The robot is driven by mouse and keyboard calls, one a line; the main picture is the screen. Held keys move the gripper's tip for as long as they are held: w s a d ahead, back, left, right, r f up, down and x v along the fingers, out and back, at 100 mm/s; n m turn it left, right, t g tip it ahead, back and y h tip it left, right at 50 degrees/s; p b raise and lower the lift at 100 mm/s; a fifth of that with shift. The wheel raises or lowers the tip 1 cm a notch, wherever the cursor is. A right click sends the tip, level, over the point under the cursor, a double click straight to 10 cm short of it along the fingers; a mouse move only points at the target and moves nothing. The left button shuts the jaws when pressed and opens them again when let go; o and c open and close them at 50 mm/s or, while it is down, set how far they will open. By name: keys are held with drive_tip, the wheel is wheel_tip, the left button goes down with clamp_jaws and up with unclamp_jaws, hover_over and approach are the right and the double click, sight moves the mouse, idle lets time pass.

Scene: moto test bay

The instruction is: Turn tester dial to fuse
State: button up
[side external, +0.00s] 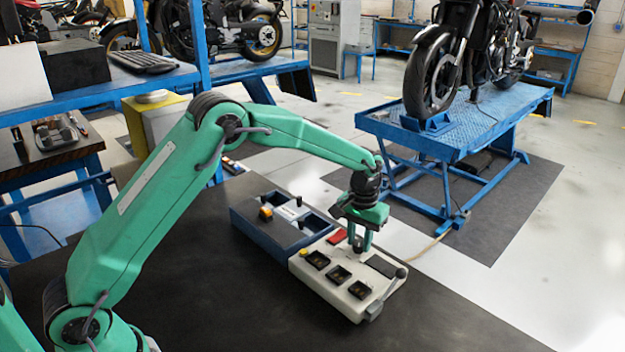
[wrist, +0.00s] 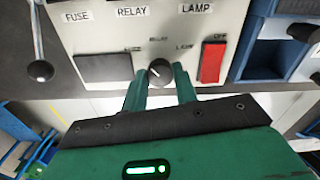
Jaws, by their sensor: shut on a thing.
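The tester (side external: 345,312) is a pale box on the dark bench. In the wrist view its panel (wrist: 190,20) carries FUSE, RELAY and LAMP labels. The dial (wrist: 159,71) is a small dark knob with a pale mark, which seems to point to the upper left. Smaller labels (wrist: 158,39) arc around it; the left one is hard to read. My gripper (side external: 360,247) points down over the tester, and in the wrist view its two fingers close on the dial from both sides. The dial is mostly hidden by the fingers in the side view.
On the tester are a red switch (wrist: 211,62), a dark display panel (wrist: 104,68) and a lever with a black knob (wrist: 40,71). A blue compartment tray (side external: 245,229) adjoins the tester. The bench front (side external: 215,300) is clear. A motorcycle (side external: 440,75) stands on a blue lift behind.

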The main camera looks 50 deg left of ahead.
sight(359, 242)
drive_tip(key=shift+n, duration=1.1)
drive_tip(key=o, duration=1)
drive_tip(key=shift+r, duration=0.1)
wheel_tip(359, 242, up, 7)
drive_tip(key=shift+f, duration=0.1)
drive_tip(key=shift+r, duration=0.45)
drive_tip(key=shift+r, duration=0.1)
